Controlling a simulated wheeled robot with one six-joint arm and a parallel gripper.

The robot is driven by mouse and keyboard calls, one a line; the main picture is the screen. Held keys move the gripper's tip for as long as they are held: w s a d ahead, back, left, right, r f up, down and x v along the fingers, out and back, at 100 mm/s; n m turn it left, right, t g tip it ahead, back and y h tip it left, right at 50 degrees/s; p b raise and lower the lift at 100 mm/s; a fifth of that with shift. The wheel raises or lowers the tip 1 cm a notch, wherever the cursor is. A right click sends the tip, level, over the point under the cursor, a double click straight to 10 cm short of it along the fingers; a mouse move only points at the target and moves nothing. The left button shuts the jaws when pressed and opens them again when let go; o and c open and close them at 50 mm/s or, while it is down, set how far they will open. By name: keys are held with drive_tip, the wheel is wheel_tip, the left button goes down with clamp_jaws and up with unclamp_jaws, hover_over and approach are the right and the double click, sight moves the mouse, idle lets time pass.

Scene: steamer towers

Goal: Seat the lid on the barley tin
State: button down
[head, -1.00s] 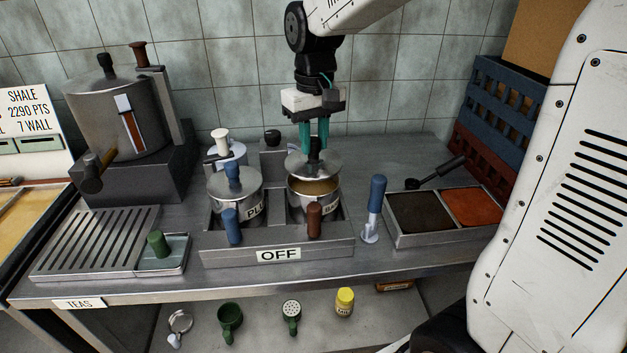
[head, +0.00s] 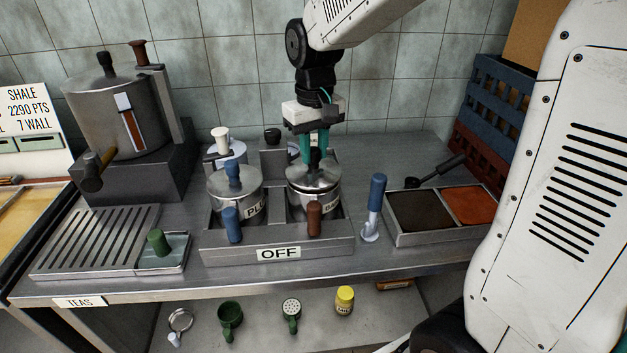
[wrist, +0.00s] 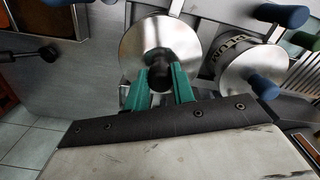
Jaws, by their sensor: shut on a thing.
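The barley tin (head: 300,208) stands in the right well of the grey holder marked OFF. Its label is partly cut off by the brown handle in front. In the wrist view the lid (wrist: 140,45) hides the tin below, and the green fingers (wrist: 162,78) flank the knob.
A lidded tin marked PLU (head: 232,203) stands in the left well, close beside. A blue-handled tool (head: 375,205) stands to the right, before a tray (head: 398,239) with brown and orange fillings. A big steel urn (head: 112,120) stands at the left.

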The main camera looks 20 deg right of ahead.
sight(314, 149)
drive_tip(key=shift+f, duration=0.65)
idle(0.7)
drive_tip(key=c, duration=1.1)
unclamp_jaws()
drive_tip(key=shift+r, duration=3.9)
